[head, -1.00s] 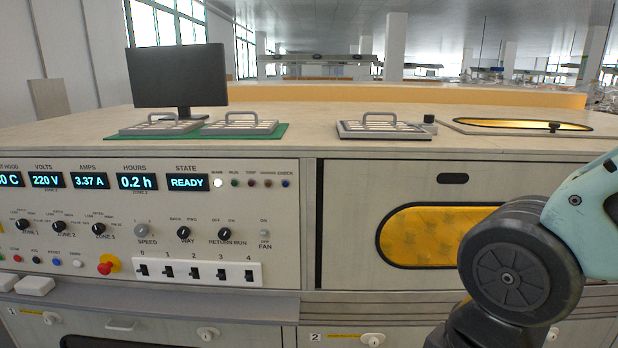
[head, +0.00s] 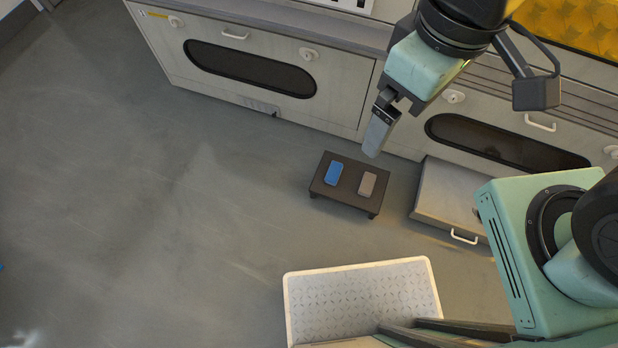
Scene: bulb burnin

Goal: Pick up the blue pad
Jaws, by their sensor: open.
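The blue pad (head: 334,173) lies on the left part of a small dark low stand (head: 347,194) on the floor. A grey-brown pad (head: 367,184) lies beside it on the right, apart from it. My gripper (head: 377,138) is in the upper middle of the head view, pointing down, above and to the right of the blue pad in the picture. It is open and holds nothing that I can see. I see its fingers nearly edge-on, so the gap between them is hardly visible.
The bench's lower cabinets (head: 250,70) run behind the stand. A grey box with a white handle (head: 440,200) sits right of the stand. A white-rimmed tray with a patterned floor (head: 362,303) is in front. The floor to the left is clear.

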